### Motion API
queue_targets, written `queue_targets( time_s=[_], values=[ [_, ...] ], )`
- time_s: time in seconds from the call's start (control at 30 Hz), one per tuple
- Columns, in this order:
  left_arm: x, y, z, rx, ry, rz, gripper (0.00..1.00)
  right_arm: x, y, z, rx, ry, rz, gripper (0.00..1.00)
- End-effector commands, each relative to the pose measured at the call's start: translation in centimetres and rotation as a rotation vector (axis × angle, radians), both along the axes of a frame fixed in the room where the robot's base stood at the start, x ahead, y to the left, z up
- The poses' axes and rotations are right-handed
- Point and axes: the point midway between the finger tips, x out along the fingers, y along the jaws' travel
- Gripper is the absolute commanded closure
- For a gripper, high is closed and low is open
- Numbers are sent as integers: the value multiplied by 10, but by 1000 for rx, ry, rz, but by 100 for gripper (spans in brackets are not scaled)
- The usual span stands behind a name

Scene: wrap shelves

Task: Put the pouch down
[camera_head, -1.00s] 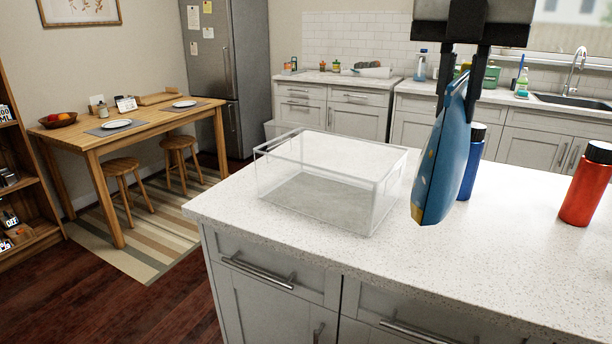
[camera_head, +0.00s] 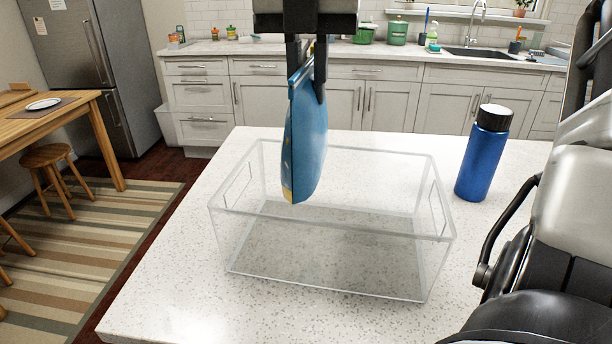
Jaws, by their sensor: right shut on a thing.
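A blue pouch (camera_head: 308,145) with a yellowish lower corner hangs upright, edge-on to me, from my right gripper (camera_head: 307,88). The gripper is shut on the pouch's top. The pouch hangs over a clear open box (camera_head: 330,282) on the white speckled counter (camera_head: 165,290). In the picture the pouch's lower end overlaps the box's back part; I cannot tell whether it is below the rim. The box looks empty. My left gripper is not in view.
A blue bottle (camera_head: 484,153) with a black cap stands on the counter right of the box. The counter left of the box is clear. A wooden table (camera_head: 60,120) and a stool (camera_head: 55,180) are at the left.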

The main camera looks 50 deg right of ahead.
Motion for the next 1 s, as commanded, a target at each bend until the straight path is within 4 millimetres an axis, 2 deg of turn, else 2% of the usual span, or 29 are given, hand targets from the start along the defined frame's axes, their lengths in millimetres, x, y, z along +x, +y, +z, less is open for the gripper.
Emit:
queue_targets(
  time_s=[0.03,0.1,0.3,0.57,0.8,1.0],
  values=[
    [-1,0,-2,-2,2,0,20,-1,0,-17,3,4,3,100],
    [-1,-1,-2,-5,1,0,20,-1,1,-36,4,4,3,100],
    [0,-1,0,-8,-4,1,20,0,0,-78,2,2,0,100],
    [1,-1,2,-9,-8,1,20,0,0,-99,0,0,-1,100],
    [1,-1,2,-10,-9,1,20,0,0,-131,1,1,-1,100],
    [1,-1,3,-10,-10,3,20,1,0,-131,-1,-3,-1,100]
  ],
)
